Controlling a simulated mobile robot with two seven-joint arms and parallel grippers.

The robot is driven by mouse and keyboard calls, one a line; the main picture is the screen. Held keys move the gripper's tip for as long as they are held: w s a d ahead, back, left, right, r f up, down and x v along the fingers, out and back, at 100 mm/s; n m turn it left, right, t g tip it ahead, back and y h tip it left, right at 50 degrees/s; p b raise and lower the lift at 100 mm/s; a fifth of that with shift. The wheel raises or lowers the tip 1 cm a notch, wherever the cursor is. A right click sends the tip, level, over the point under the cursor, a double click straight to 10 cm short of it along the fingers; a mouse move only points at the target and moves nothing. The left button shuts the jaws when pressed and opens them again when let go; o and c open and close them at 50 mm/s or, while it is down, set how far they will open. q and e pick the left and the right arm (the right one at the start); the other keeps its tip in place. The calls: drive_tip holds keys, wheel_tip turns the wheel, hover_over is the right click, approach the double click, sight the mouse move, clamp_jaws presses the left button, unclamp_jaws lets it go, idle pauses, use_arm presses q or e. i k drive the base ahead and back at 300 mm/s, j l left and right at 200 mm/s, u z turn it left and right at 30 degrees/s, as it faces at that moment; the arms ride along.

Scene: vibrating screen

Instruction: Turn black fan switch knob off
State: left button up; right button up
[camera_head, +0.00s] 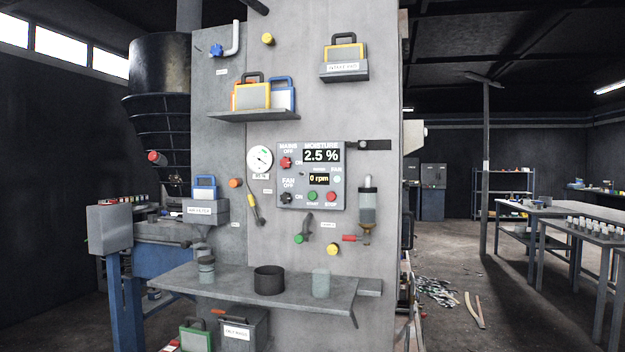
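The black fan switch knob (286,198) is on the lower left of the grey control panel (325,203), beside the labels FAN, OFF and ON. Its exact pointing direction is too small to tell. The red mains knob (286,162) sits above it. The panel's displays read 2.5 % moisture (321,156) and 0 rpm (319,179). A green start button (312,196) and a red stop button (331,196) are to the right of the black knob. Neither of my grippers is in view.
A shelf (262,284) with a dark cup (269,279) and jars juts out below the panel. A gauge (259,159) and a yellow-handled lever (254,204) are left of the panel. The front of the panel is unobstructed.

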sight(286, 197)
drive_tip(key=i+j+u, duration=0.1)
drive_tip(key=i+j, duration=0.2)
drive_tip(key=i, duration=0.15)
drive_tip(key=i+j+u, duration=0.15)
drive_tip(key=i, duration=0.25)
drive_tip(key=j, duration=0.05)
